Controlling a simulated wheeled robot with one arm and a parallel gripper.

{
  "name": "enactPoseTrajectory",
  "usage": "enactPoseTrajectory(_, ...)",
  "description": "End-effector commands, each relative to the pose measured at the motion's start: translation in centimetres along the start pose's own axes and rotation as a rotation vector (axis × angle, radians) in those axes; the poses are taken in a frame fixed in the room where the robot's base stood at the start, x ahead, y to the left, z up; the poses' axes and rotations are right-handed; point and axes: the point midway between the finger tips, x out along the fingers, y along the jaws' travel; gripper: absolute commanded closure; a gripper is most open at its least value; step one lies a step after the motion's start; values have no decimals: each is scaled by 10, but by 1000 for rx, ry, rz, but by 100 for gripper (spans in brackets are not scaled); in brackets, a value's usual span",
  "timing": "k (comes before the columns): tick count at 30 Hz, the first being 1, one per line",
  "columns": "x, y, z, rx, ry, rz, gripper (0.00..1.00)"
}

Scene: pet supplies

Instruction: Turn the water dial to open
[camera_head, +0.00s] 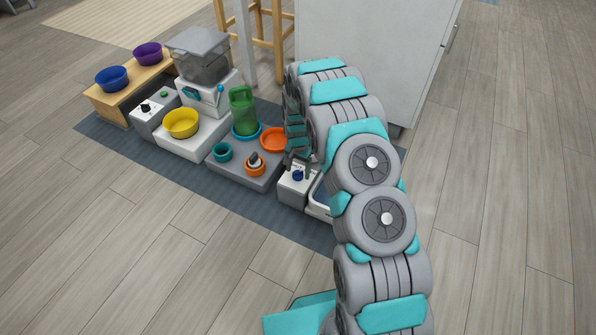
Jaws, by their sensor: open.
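A small blue dial (297,175) sits on the front of a white box (293,190), which I take for the water dial. Its pointer direction is too small to tell. My gripper (298,160) is just above and behind the dial in the picture, with its dark fingers pointing down toward the box. It is open and holds nothing that I can see. I cannot tell whether it touches the box. My arm covers the area to the right of the box. A second, black dial (146,107) is on another white box (155,118) at the far left.
A grey platform (232,172) with green, teal and orange items stands left of the dial box. A yellow bowl (181,123), a clear-topped feeder (203,62) and a wooden bench (103,102) are farther left. A white cabinet (375,45) stands behind. The front floor is clear.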

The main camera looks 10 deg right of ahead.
Motion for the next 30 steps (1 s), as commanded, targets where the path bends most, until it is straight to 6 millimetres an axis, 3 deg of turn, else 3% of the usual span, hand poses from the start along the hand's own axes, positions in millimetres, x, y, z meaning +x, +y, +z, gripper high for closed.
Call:
enactPoseTrajectory(13,-64,-1,-1,0,2,-2,20)
enactPoseTrajectory(30,-69,0,0,0,0,0,20)
